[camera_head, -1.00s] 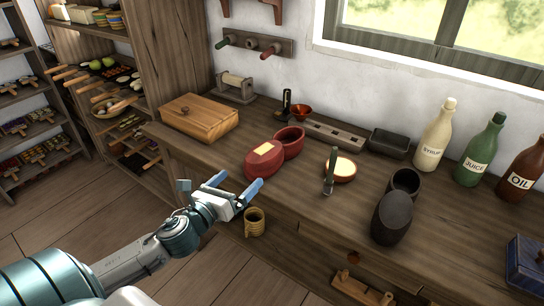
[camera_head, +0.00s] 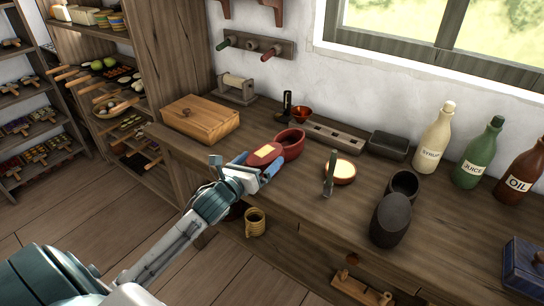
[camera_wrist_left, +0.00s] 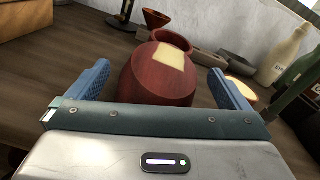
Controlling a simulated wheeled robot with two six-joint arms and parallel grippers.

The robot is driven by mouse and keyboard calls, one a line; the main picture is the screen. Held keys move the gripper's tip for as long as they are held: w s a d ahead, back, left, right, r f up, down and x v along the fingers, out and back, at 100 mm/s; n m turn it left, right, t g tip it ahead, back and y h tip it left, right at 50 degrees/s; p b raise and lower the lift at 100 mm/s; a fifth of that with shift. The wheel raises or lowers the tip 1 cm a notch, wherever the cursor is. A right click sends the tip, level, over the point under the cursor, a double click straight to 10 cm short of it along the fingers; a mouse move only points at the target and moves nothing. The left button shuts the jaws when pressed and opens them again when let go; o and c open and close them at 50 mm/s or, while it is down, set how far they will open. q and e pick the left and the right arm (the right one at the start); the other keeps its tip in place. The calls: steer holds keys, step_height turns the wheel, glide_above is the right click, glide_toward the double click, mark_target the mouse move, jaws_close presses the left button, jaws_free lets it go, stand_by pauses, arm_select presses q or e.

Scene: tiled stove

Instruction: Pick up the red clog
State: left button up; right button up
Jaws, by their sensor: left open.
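The red clog (camera_head: 286,143) lies on the wooden workbench (camera_head: 330,225), with a pale yellow patch on its rounded toe and an open round end facing away from me. My left gripper (camera_head: 254,167) is at the near end of the clog, and its hand hides part of the toe. In the left wrist view the clog (camera_wrist_left: 150,80) sits between the two open blue fingers (camera_wrist_left: 160,85), with a visible gap on both sides. My right gripper is in neither view.
A wooden box (camera_head: 200,120) stands to the left on the bench. A yellow mug (camera_head: 255,222) is below the bench edge.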

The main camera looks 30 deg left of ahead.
arm_select(q)
steer(key=shift+w, duration=0.3)
steer(key=shift+c, duration=0.2)
steer(key=c, duration=1.1)
steer(key=shift+r, duration=0.1)
steer(key=shift+c, duration=0.8)
steer(key=shift+r, duration=0.1)
